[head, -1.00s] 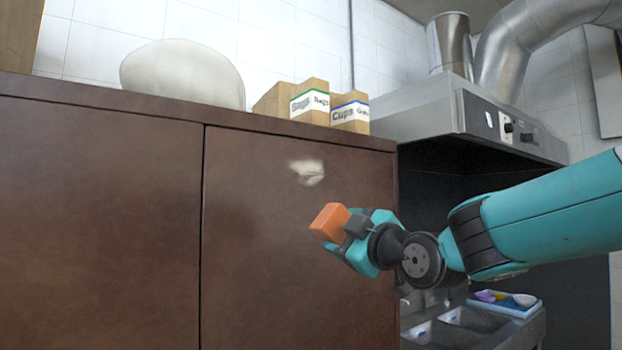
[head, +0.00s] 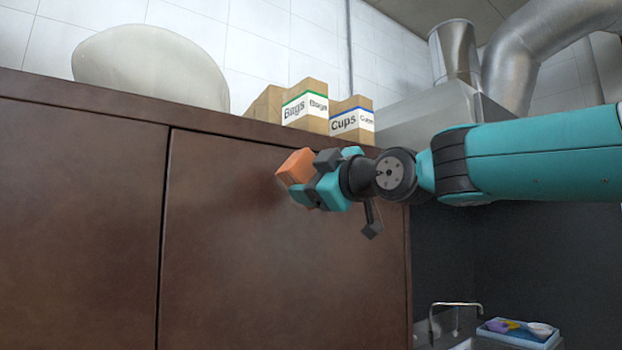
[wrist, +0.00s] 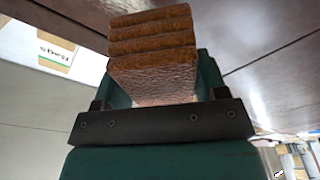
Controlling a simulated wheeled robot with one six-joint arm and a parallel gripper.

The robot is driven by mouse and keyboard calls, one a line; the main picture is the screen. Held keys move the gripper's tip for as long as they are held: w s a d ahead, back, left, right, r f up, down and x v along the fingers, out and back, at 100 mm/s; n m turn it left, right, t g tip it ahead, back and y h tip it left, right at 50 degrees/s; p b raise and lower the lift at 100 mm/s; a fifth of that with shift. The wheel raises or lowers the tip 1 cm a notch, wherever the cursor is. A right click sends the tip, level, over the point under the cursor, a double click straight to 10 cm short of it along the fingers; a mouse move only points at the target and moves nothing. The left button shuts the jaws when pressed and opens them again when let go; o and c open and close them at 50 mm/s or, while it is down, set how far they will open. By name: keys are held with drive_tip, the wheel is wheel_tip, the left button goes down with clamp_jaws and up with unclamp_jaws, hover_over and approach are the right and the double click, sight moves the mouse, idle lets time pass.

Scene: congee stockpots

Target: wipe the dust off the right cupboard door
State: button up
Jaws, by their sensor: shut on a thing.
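The right cupboard door (head: 240,250) is brown wood and fills the middle of the head view. My gripper (head: 318,176) is shut on an orange sponge (head: 294,167) in front of the door's upper part. The sponge's far end is at or very near the door; I cannot tell if it touches. In the wrist view the sponge (wrist: 152,55) shows ridged and brown-orange between the jaws. No pale dust patch shows on the visible door; the area behind the sponge and gripper is hidden.
A large pale bowl-like object (head: 150,68) and boxes marked Bags (head: 305,106) and Cups (head: 352,120) stand on the cupboard top. A metal hood (head: 400,115) is at the right. A sink tap (head: 455,305) and blue tray (head: 520,332) are low right.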

sight(275, 184)
drive_tip(key=p+x, duration=0.2)
drive_tip(key=x, duration=0.1)
drive_tip(key=shift+a, duration=0.45)
drive_tip(key=shift+w+a+p, duration=0.4)
drive_tip(key=shift+w+p, duration=0.1)
drive_tip(key=shift+p, duration=0.25)
drive_tip(key=shift+w+a+f, duration=0.1)
drive_tip(key=shift+w+a, duration=0.15)
drive_tip(key=shift+w, duration=0.1)
drive_tip(key=shift+w+a+p, duration=0.4)
drive_tip(key=shift+w+p, duration=0.3)
drive_tip(key=shift+w, duration=0.05)
